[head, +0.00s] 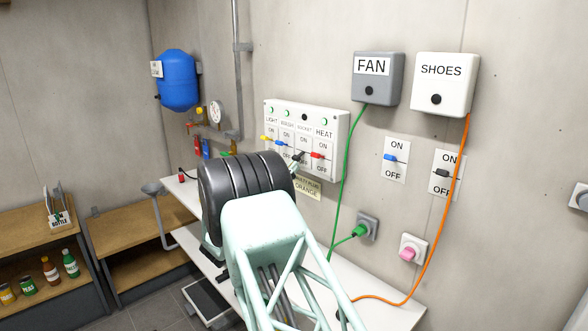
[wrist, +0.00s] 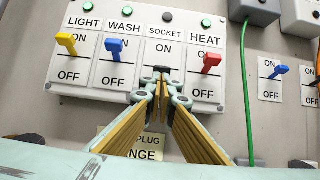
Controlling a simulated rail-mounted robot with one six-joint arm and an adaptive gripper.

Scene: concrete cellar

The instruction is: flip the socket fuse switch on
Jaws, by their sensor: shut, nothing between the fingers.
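The fuse panel (head: 337,130) is a white box on the wall; it also shows in the wrist view (wrist: 215,100). Its SOCKET column (wrist: 165,48) has a black switch (wrist: 160,69), mostly hidden behind my fingertips. The lamp above SOCKET (wrist: 168,17) is dark; the LIGHT, WASH and HEAT lamps are green. My gripper (wrist: 160,82) is shut and empty, its tips at the lower side of the black switch. I cannot tell whether they touch it. The gripper also shows in the head view (head: 295,165), partly behind my arm.
The yellow lever (wrist: 66,42), blue lever (wrist: 115,46) and red lever (wrist: 210,62) stand out close to either side. A yellowish plug label (head: 306,189) hangs below. FAN (head: 377,85) and SHOES (head: 440,90) boxes are to the right, with green (head: 347,175) and orange (head: 455,190) cables.

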